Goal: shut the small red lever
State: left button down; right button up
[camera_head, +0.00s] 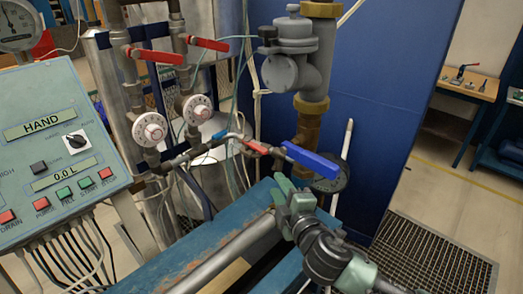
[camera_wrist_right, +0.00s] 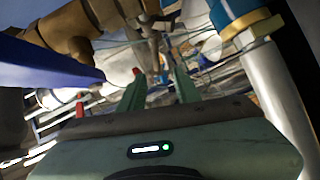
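The small red lever (camera_head: 257,148) sits on the horizontal pipe, between a small blue handle (camera_head: 220,134) and a large blue lever (camera_head: 312,160). My right gripper (camera_head: 290,184) is below and slightly right of the red lever, apart from it in the head view. In the right wrist view its two green fingers (camera_wrist_right: 157,84) are spread, with nothing clearly held between them. Small red parts show near the left finger there, but I cannot tell which is the lever. My left gripper is not in view.
Two larger red levers (camera_head: 155,55) (camera_head: 208,44) sit above white dials. A grey meter body (camera_head: 288,70) on a brass-ended vertical pipe stands behind the blue lever. A control panel (camera_head: 60,145) stands at left. A blue bench beam (camera_head: 165,262) lies below my right arm.

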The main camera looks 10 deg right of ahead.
aim_at(263, 154)
jog(key=w+r+n, duration=0.1)
jog(key=w, duration=0.2)
jog(key=w+a+r+n+y+p, duration=0.1)
jog(key=w, duration=0.2)
jog(key=w+r+n+t+p, duration=0.1)
jog(key=w, duration=0.2)
jog(key=shift+w+a+r+n+y, duration=0.1)
jog(key=shift+a+r+n+y, duration=0.2)
jog(key=shift+a+r+n, duration=0.1)
jog(key=shift+w+f, duration=0.1)
jog(key=shift+w, duration=0.5)
grip_shut()
dwell(0.5)
